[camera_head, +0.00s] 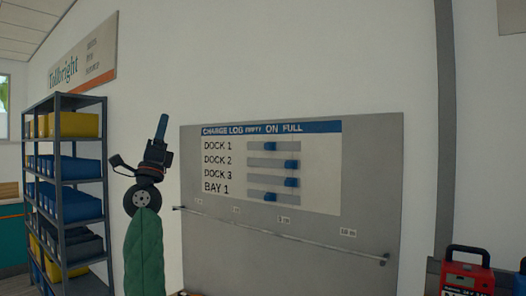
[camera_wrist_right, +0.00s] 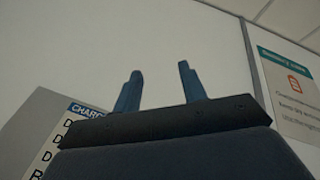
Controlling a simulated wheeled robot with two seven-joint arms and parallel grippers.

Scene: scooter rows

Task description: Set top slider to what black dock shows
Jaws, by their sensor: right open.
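The charge log board (camera_head: 225,190) hangs on the wall and has a white panel with several slider rows. The top slider (camera_head: 268,146), in the DOCK 1 row, has its blue knob a little left of the middle of its track. The DOCK 2 knob (camera_head: 290,163) and DOCK 3 knob (camera_head: 291,182) stand far right; the BAY 1 knob (camera_head: 270,197) is near the middle. I make out no black dock.
A red boxed device (camera_head: 467,272) with a handle stands at the lower right; its text is too small to read. A metal rail (camera_head: 285,236) crosses the board's lower part. A shelf rack (camera_head: 65,128) with yellow and blue bins stands at left.

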